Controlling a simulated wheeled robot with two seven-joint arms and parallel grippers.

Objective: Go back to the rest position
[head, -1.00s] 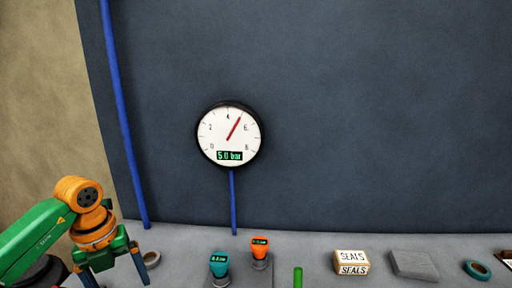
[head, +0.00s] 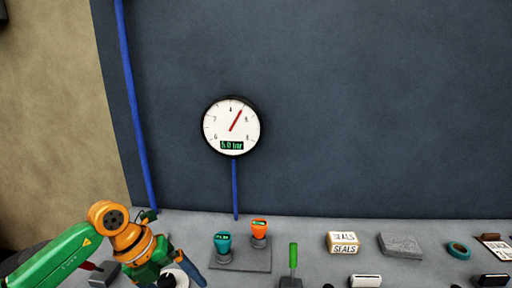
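My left gripper (head: 178,274) is low at the left, at the end of my green and orange arm. One blue finger shows on its right side, pointing down and to the right. The other finger is not clearly visible, so I cannot tell whether the gripper is open or shut. A white round item with a dark middle shows partly beside the finger, mostly hidden. My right gripper is not in view.
A plate (head: 243,265) holds a teal knob (head: 222,243) and an orange knob (head: 259,229). A green lever (head: 293,257) stands to the right. A SEALS box (head: 342,242), a grey block (head: 400,244) and a teal ring (head: 459,250) lie farther right. A gauge (head: 231,126) reads 5.0 bar.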

